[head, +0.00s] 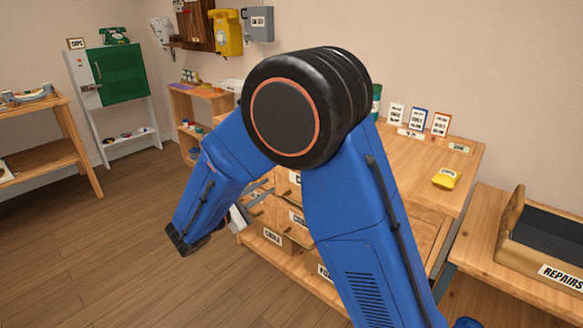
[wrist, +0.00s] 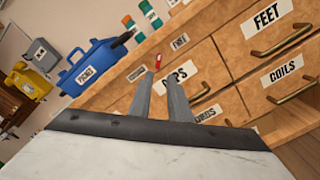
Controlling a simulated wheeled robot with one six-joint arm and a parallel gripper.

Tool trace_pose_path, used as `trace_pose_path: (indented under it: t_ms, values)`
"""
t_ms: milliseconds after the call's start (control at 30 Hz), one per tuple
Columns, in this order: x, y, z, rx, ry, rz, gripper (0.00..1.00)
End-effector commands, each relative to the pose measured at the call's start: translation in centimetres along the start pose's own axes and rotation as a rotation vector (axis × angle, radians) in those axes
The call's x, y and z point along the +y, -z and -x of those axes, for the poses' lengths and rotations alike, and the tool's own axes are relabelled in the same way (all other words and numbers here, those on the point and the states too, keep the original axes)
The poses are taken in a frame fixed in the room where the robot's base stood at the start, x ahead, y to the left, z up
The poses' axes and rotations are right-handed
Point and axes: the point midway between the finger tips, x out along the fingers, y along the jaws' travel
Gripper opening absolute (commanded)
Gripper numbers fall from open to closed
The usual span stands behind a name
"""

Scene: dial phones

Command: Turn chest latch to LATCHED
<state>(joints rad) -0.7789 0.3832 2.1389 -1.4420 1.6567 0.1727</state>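The wooden chest of drawers shows in the wrist view, tilted, with a bare front part (wrist: 235,62) between labelled drawers. A small red-tipped piece (wrist: 157,62) stands on its front above the CAPS label, just beyond my fingertips. It may be the chest latch, but its setting is too small to read. My gripper (wrist: 158,80) points at the chest front with its two grey fingers apart and nothing between them. I cannot tell whether it touches the chest. In the head view my arm hides much of the chest (head: 425,235) and the latch area.
Brass drawer handles (wrist: 282,98) stick out from the chest front. A blue box labelled PHONES (wrist: 92,67) shows beyond. A yellow object (head: 446,178) lies on the chest top. A REPAIRS tray (head: 510,215) stands at right. The wooden floor (head: 110,240) at left is clear.

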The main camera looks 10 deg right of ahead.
Motion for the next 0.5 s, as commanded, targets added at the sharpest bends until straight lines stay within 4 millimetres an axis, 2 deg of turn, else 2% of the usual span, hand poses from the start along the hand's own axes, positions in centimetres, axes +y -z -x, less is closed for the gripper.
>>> trace_pose_path:
  t_ms: [167,500]
  values:
    - [0.1,0.1,-0.9,-0.002,-0.007,0.001,0.17]
    - [0.1,0.1,-6.4,-0.002,-0.004,0.002,0.17]
